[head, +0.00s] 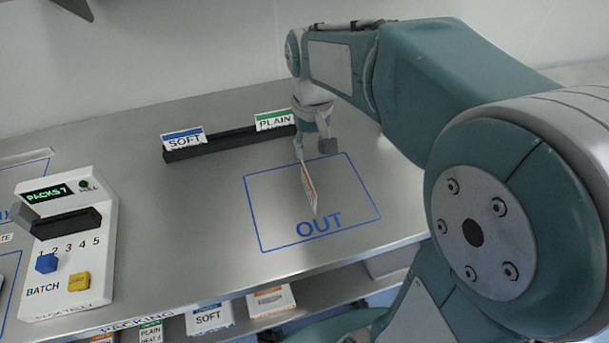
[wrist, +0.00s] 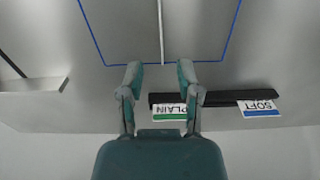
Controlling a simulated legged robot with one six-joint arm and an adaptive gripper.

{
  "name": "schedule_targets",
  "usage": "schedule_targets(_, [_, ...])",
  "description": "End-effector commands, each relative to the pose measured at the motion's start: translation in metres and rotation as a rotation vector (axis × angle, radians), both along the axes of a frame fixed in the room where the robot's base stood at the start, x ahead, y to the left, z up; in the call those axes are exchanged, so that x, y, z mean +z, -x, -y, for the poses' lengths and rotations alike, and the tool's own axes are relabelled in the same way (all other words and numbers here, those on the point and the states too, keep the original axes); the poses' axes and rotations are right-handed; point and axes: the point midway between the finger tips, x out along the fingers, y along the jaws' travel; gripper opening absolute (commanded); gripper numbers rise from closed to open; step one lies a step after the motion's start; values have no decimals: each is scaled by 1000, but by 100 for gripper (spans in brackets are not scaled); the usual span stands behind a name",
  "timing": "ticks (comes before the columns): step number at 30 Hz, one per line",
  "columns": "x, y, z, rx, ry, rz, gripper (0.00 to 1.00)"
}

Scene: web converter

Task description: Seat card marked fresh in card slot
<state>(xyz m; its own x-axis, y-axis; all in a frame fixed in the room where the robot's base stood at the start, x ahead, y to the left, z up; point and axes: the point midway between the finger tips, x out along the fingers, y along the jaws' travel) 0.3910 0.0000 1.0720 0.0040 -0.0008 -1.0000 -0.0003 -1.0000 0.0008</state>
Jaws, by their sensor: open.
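A white card with an orange-red edge (head: 308,187) stands upright inside the blue OUT outline; its marking is too small to read. The wrist view shows it edge-on as a thin pale line (wrist: 161,28). My gripper (head: 314,150) is open just above and behind the card. In the wrist view my open gripper (wrist: 160,68) has a finger on either side of the card's line; I cannot tell whether either touches it. A grey console (head: 103,222) at left has a dark slot (head: 66,223) below its PACKS display.
A long black rack (head: 225,145) at the back holds the SOFT card (head: 184,139) and the PLAIN card (head: 275,121). Blue and yellow buttons sit on the console. The steel top between console and OUT outline is clear. Boxes stand on a shelf below the front edge.

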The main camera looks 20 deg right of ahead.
Motion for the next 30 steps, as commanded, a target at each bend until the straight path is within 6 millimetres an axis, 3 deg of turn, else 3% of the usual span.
schedule_targets(10, [-46,-2,0,0,0,-10,44])
schedule_targets(17, [-65,-4,-1,0,0,-9,44])
schedule_targets(24, [-101,-9,-2,0,0,-9,44])
schedule_targets(30, [-109,-9,-2,0,0,-5,44])
